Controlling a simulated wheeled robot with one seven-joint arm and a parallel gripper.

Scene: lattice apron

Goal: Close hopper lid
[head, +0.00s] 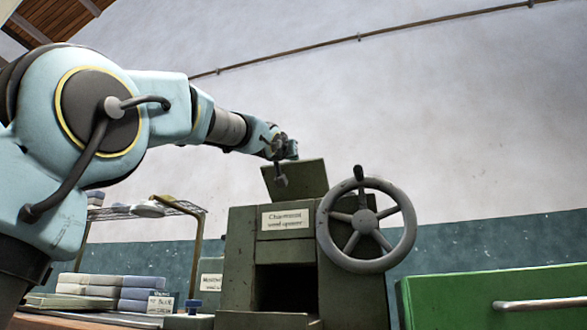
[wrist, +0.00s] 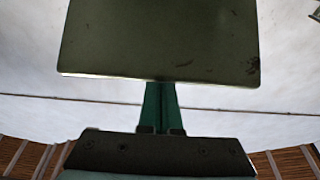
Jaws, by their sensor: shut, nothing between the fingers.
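The hopper lid (head: 300,176) is a dark green plate. It stands raised and tilted on top of the green machine (head: 240,250), which has a label plate and a dark front opening. My gripper (head: 281,181) is shut and empty, hanging close against the lid's left part in the head view. In the wrist view the lid (wrist: 160,40) fills the upper middle. My green fingers (wrist: 160,100) are together below its lower edge, and their tips are hidden behind it. I cannot tell whether they touch the lid.
A grey handwheel (head: 366,224) is on the machine's right front. A green box with a handle (head: 490,300) stands at the right. Stacked blue and white blocks (head: 110,288) lie at the left below a wire rack (head: 150,208). The space above the lid is clear.

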